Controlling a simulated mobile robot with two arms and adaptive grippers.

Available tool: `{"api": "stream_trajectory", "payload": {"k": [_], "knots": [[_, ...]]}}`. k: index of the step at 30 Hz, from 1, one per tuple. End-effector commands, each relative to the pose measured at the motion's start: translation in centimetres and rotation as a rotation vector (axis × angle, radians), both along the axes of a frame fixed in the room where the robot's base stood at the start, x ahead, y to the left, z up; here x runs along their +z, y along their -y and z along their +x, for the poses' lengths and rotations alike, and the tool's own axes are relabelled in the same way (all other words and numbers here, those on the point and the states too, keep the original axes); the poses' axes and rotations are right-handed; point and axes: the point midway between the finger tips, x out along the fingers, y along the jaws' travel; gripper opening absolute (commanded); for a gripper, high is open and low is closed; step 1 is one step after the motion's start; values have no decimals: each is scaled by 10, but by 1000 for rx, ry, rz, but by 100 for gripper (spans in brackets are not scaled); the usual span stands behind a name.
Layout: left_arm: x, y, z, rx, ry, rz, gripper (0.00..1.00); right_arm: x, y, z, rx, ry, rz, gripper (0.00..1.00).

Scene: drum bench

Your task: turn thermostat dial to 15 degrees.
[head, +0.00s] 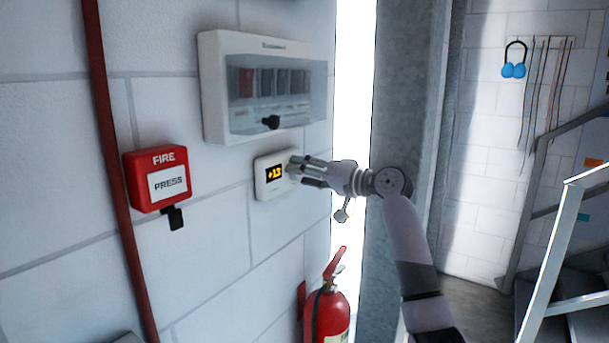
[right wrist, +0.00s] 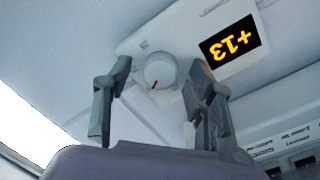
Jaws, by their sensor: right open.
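The white thermostat (head: 262,187) is on the wall below the breaker box, and its orange display (head: 274,173) reads +13. In the right wrist view the display (right wrist: 230,42) shows upside down as +13. The round white dial (right wrist: 160,71) with a red mark is beside the display. My right gripper (head: 300,172) is at the thermostat's right side, in front of the dial. In the right wrist view its two fingers (right wrist: 160,95) are open, one on each side of the dial; I cannot tell whether they touch it. My left gripper is not in view.
A breaker box (head: 215,95) is just above the thermostat. A red fire call box (head: 155,180) and a red pipe (head: 108,150) are to the left. A red extinguisher (head: 328,315) is below. A grey metal column (head: 400,110) stands behind my right arm.

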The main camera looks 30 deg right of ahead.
Motion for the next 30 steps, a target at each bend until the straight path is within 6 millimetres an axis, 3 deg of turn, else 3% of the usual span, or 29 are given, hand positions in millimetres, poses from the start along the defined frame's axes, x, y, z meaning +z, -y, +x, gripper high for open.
{"api": "stream_trajectory", "payload": {"k": [11,24,30], "knots": [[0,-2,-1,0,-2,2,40,1,3,-7,-1,1,-2,52],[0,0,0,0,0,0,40,6,32,-88,-1,-2,-4,52],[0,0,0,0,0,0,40,8,40,-109,0,-1,-1,52]]}}
